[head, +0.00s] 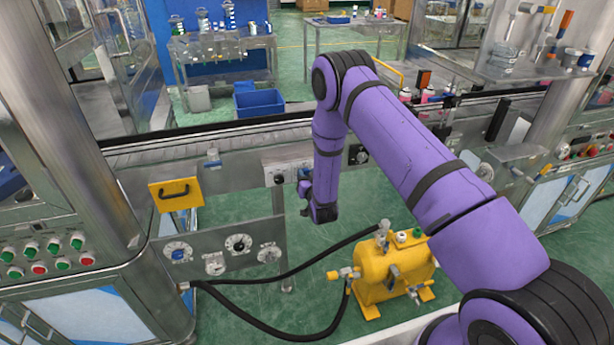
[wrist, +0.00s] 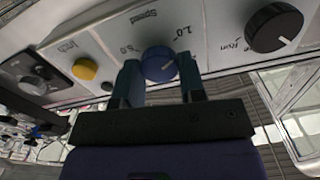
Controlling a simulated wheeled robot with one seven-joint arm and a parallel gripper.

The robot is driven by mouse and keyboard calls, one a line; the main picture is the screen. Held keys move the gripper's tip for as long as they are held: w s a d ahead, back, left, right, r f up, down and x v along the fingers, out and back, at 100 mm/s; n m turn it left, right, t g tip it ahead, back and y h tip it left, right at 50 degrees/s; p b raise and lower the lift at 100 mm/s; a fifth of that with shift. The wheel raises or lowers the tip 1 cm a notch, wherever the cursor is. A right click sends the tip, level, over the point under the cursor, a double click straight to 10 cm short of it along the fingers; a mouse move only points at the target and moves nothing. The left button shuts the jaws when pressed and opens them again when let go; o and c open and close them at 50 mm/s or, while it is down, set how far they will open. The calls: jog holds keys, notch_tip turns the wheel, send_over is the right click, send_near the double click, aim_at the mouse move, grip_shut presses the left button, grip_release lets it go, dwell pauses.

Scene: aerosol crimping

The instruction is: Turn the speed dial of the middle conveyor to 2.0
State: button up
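In the wrist view the lettering is upside down; the pointer lies towards the "1.0" mark. My gripper (wrist: 160,72) has one dark finger on either side of the knob, and the knob fills the gap between the tips. I cannot tell whether the fingers press on it or only straddle it. In the head view my gripper (head: 305,192) hangs at the conveyor's front panel (head: 270,168), and the speed dial is hard to make out there.
A black Run knob (wrist: 274,27) is beside the speed dial, and a yellow button (wrist: 85,69) is on its other side. Below in the head view are a yellow tank (head: 378,288) with black hoses and a gauge panel (head: 215,254). A yellow handled plate (head: 176,194) is at left.

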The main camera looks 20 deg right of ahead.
jog(key=shift+m, duration=0.3)
jog(key=m, duration=0.5)
jog(key=shift+d+f+m, duration=0.1)
jog(key=shift+d+m, duration=0.05)
jog(key=shift+m, duration=0.15)
jog(key=m, duration=0.5)
jog(key=shift+m, duration=0.4)
jog(key=shift+f, duration=0.1)
jog(key=o, duration=0.9)
jog(key=shift+s, duration=0.1)
